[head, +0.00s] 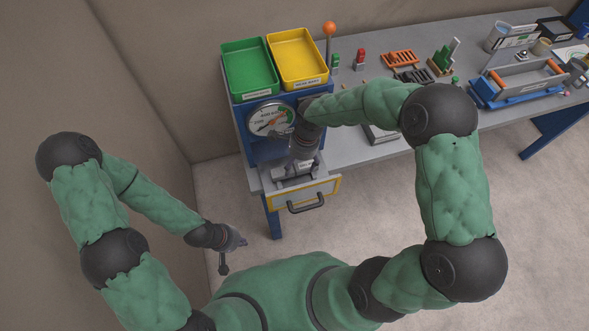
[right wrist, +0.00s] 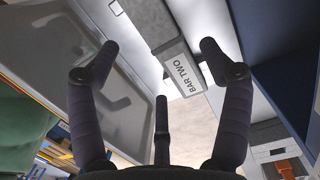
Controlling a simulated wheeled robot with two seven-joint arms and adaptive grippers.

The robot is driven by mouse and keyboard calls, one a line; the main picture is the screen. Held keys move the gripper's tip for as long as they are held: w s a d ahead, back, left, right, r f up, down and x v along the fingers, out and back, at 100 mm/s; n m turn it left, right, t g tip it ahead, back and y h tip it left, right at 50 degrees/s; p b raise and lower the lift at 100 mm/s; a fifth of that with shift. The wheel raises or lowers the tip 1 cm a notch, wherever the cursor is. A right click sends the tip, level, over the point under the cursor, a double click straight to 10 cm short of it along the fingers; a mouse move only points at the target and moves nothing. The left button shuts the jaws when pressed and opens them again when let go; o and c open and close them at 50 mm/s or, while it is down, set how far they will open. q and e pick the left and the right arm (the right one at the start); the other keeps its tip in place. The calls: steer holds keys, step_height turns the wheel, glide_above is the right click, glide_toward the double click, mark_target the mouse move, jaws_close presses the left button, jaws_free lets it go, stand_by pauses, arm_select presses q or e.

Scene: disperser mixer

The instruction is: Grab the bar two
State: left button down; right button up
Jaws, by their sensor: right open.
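A grey bar labelled "BAR TWO" (right wrist: 180,72) shows in the right wrist view, its labelled end between the two dark fingers of my right gripper (right wrist: 160,50). The fingers are spread on either side of it, and I see gaps between them and the bar. In the head view my right gripper (head: 297,168) points down at the front of the blue cabinet, above the drawer, and largely hides the bar there. My left gripper (head: 233,254) hangs low at the left, away from the bench, with its fingers apart and empty.
The blue cabinet (head: 240,128) carries a dial gauge (head: 271,120), a green tray (head: 249,67) and a yellow tray (head: 297,56). A yellow-framed drawer with a dark handle (head: 306,204) is below.

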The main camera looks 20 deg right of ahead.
mark_target(295, 170)
steer(key=f, duration=0.3)
steer(key=shift+w+a+f, duration=0.1)
steer(key=shift+a+f, duration=0.25)
steer(key=c, duration=1.6)
steer(key=shift+r, duration=0.1)
jaws_close()
steer(key=shift+r, duration=0.1)
